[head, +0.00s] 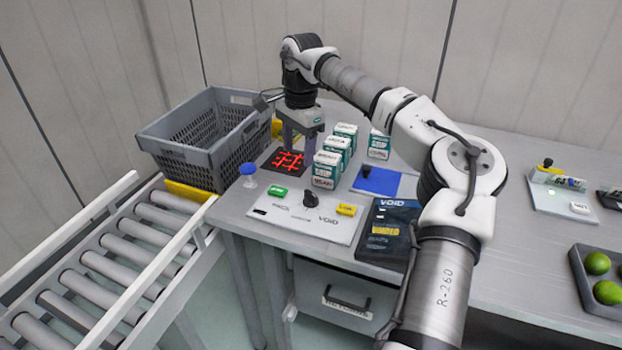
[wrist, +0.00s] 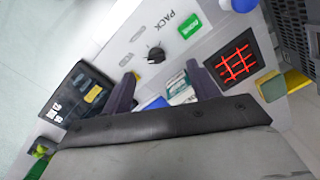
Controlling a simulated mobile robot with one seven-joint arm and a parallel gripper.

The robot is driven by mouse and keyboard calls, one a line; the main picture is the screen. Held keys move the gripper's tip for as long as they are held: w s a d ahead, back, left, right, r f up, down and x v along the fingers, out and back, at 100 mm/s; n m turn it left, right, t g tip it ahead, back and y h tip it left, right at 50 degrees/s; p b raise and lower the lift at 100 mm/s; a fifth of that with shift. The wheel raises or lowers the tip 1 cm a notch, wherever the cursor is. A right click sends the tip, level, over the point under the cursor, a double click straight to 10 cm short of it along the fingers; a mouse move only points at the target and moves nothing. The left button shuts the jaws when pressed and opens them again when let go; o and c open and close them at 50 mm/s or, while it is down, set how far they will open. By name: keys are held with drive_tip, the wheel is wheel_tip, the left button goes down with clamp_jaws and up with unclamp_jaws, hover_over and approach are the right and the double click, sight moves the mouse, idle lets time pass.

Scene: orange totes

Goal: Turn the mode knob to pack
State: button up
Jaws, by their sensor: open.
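The mode knob (head: 311,199) is a small black knob on a white panel (head: 280,222) at the front of the table. The panel has a green button (head: 277,191) by the PACK label on the left and a yellow button (head: 346,210) by the VOID label on the right. My gripper (head: 299,150) is open and empty, above the table behind the panel. In the wrist view, the knob (wrist: 155,55) shows beyond the gap between my fingertips (wrist: 162,73), not touched. I cannot tell which label its pointer faces.
Several white-and-green boxes (head: 326,170) stand right of my gripper. A red-lit grid (head: 289,161) lies near it. A blue mushroom button (head: 248,170), grey crate (head: 180,155) and roller conveyor (head: 110,265) are left. A black VOID box (head: 388,232) lies right of the panel.

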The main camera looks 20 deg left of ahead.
sight(310, 193)
drive_tip(key=shift+h, duration=0.3)
drive_tip(key=f+p, duration=0.1)
drive_tip(key=f, duration=0.3)
drive_tip(key=w+d+f+p, duration=0.1)
drive_tip(key=f, duration=0.3)
drive_tip(key=d+f+p, duration=0.1)
drive_tip(key=f, duration=0.4)
drive_tip(key=shift+w+d, duration=0.1)
drive_tip(key=shift+w, duration=0.1)
drive_tip(key=c, duration=1)
